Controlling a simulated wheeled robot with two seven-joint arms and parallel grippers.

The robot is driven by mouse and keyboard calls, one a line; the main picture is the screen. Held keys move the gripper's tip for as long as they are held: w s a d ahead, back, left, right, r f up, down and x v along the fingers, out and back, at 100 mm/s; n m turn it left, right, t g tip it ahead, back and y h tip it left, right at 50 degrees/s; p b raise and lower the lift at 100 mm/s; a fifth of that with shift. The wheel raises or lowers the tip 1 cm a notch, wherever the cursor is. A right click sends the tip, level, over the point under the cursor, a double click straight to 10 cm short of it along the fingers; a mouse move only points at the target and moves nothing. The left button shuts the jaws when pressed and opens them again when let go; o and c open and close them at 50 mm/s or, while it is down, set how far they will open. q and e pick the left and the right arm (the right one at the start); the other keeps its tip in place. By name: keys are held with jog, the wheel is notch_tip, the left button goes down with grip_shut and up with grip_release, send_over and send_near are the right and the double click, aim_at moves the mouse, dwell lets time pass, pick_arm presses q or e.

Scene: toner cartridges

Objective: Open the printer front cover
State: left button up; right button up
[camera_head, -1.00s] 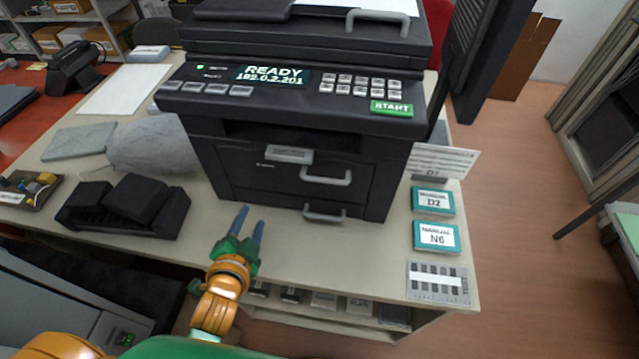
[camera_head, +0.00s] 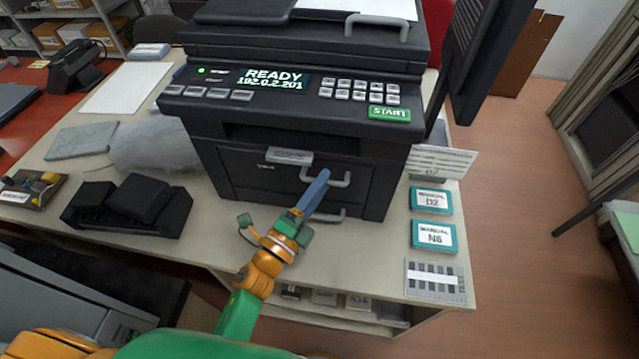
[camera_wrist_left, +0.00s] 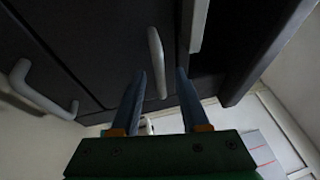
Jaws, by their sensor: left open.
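The black printer (camera_head: 210,140) stands on the table with its front cover (camera_head: 245,178) shut. The cover's grey bar handle (camera_head: 346,183) is at the right of its face, partly hidden by my fingers. A second, lower grey handle (camera_head: 330,217) sits beneath it. My left gripper (camera_head: 318,182) is open, with its blue fingers pointing at the cover handle. In the left wrist view, the handle (camera_wrist_left: 156,50) shows between the spread fingertips (camera_wrist_left: 160,74); contact cannot be told. The lower handle (camera_wrist_left: 42,95) is to the left there. My right gripper is out of view.
Two manuals (camera_head: 431,201) and a striped card (camera_head: 435,282) lie right of the printer. A black cartridge-like object (camera_head: 125,207) and a grey bag (camera_head: 150,145) lie left. The table's front strip is mostly clear.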

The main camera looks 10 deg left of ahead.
pick_arm(q)
grip_shut()
dwell(1.4)
